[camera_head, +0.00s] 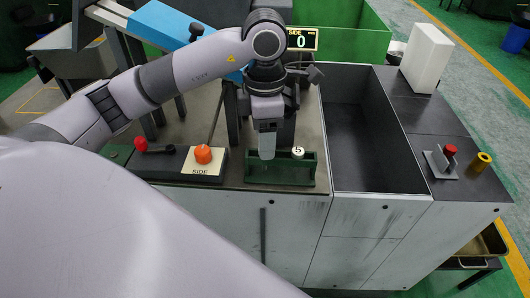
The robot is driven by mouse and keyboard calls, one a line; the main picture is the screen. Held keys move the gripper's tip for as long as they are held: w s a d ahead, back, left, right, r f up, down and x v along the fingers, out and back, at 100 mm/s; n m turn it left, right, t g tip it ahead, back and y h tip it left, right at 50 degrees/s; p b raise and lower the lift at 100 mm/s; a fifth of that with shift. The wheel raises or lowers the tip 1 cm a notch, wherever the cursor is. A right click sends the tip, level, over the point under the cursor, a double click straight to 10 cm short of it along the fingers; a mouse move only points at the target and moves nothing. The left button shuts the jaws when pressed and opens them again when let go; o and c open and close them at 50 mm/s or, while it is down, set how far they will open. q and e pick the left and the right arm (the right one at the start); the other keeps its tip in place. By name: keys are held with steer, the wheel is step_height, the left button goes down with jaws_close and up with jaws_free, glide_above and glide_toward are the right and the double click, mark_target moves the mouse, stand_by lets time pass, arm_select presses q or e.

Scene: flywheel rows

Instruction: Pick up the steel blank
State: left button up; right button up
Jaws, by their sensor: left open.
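My left gripper (267,143) points straight down over a small dark green open holder (308,174) at the front edge of the machine top. Its jaws are open. They are seen nearly edge-on, and a pale grey rounded piece shows at their lower end, reaching down to the holder. I cannot tell whether this piece is a fingertip or the steel blank. No separate steel blank can be made out; the gripper hides part of the holder. A small white round piece marked 5 (298,152) is at the holder's back edge, right of the gripper. My right gripper is not in view.
An orange button (203,154) on a plate marked SIDE and a red-knobbed lever (141,145) stand left of the holder. A deep dark bin (367,120) lies to the right. Behind are a display reading 0 (302,40) and a blue chute (165,24).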

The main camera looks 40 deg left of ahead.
arm_select(q)
steer(key=shift+f, duration=0.85)
steer(key=c, duration=1)
steer(key=shift+r, duration=0.1)
steer(key=shift+c, duration=0.2)
